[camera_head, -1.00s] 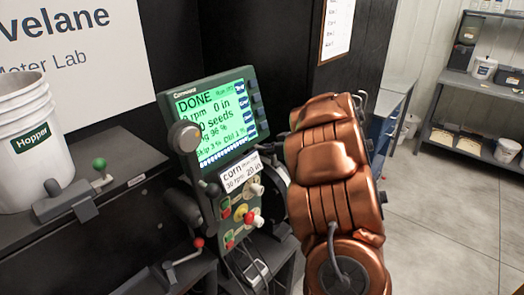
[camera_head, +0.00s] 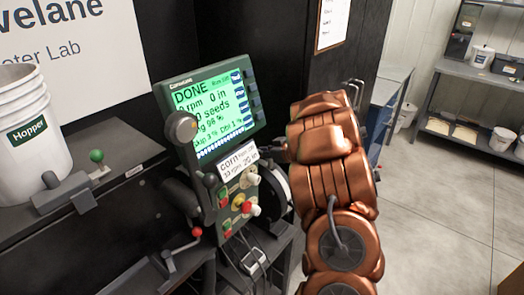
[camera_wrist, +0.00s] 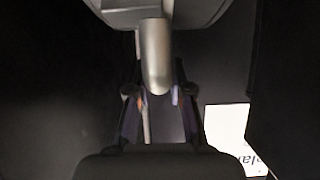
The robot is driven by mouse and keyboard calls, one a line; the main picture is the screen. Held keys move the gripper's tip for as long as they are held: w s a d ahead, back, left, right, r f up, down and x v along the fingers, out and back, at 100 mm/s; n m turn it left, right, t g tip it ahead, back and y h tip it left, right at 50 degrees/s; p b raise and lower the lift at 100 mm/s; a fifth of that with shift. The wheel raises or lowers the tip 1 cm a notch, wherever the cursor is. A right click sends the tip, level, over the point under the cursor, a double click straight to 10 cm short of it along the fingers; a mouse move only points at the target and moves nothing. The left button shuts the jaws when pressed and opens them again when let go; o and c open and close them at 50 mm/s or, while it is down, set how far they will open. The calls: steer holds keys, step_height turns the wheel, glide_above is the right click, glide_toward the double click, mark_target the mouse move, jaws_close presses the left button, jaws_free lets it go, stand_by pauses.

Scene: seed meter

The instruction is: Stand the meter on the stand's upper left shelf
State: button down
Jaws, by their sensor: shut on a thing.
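The stand (camera_head: 160,262) is dark grey, with a lit screen (camera_head: 212,112) reading DONE and a green control panel (camera_head: 237,205). A dark round housing with a pale rim (camera_head: 278,192), possibly the meter, shows right of the panel, partly behind my copper arm. The upper left shelf (camera_head: 110,185) is a dark ledge left of the screen. In the wrist view my gripper (camera_wrist: 158,92) is shut on a grey handle-like piece (camera_wrist: 155,55) below a wider grey body (camera_wrist: 150,10). I cannot tell whether this is the meter.
A white Hopper bucket (camera_head: 30,140) and a lever with a green knob (camera_head: 96,156) occupy the left ledge. A red-knobbed crank (camera_head: 196,232) projects lower down. A dark wall stands behind. Open floor (camera_head: 440,205) and grey shelving (camera_head: 455,85) lie to the right.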

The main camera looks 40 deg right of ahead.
steer(key=c, duration=1.1)
jaws_free()
steer(key=shift+o, duration=0.2)
steer(key=shift+s+r, duration=0.1)
steer(key=b+v, duration=0.2)
steer(key=v, duration=0.9)
steer(key=shift+s+r, duration=0.2)
steer(key=shift+s, duration=0.1)
